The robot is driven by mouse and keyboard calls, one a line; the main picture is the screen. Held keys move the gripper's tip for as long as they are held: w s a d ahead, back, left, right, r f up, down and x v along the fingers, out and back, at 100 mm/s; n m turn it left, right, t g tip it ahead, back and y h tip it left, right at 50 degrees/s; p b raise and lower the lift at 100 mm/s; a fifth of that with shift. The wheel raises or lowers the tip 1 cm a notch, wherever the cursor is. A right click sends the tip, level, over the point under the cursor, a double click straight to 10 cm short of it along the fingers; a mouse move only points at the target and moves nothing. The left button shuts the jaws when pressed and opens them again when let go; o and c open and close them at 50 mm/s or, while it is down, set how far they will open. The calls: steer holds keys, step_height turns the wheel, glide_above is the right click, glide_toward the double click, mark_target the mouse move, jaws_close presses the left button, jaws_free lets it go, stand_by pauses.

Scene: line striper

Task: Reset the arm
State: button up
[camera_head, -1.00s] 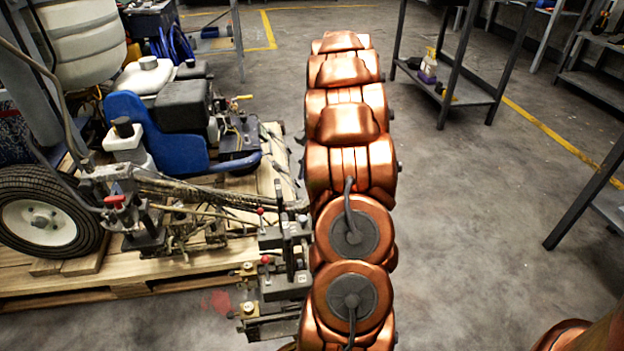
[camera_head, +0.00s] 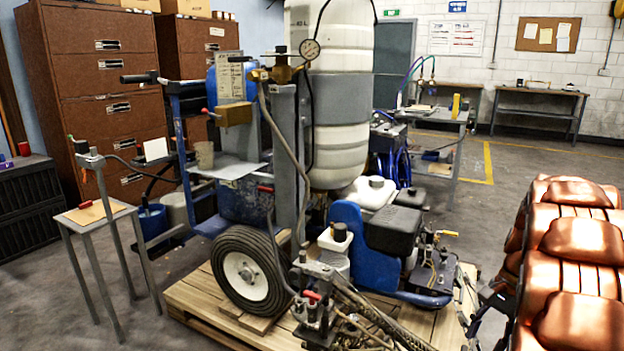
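My copper-coloured arm (camera_head: 572,265) stands at the right edge in the head view, with several rounded links showing. Its lower part and right side run out of the picture. I cannot make out my gripper, so its state does not show. The line striper (camera_head: 300,190) stands on a wooden pallet (camera_head: 190,300) left of my arm. It has a white tank (camera_head: 335,155), a blue-and-black engine unit (camera_head: 390,228) and a black tyre with a white hub (camera_head: 247,273).
A small side table (camera_head: 118,212) stands at the left, in front of brown cabinets (camera_head: 112,95). Grey workbenches (camera_head: 540,112) stand along the back wall. Open floor (camera_head: 500,215) with yellow lines lies behind the machine and arm.

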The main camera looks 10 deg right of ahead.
steer(key=s+a+r+n+h+p, duration=0.15)
steer(key=a+r+n+p, duration=0.25)
steer(key=a+r+p, duration=0.55)
steer(key=s+a+r+n+h+p, duration=0.2)
steer(key=s+a+r+n+p, duration=0.8)
steer(key=s+a+r+p, duration=0.7)
step_height(320, 180, up, 3)
steer(key=shift+s+a+n+g, duration=0.3)
steer(key=shift+s+a, duration=0.4)
steer(key=shift+s, duration=0.1)
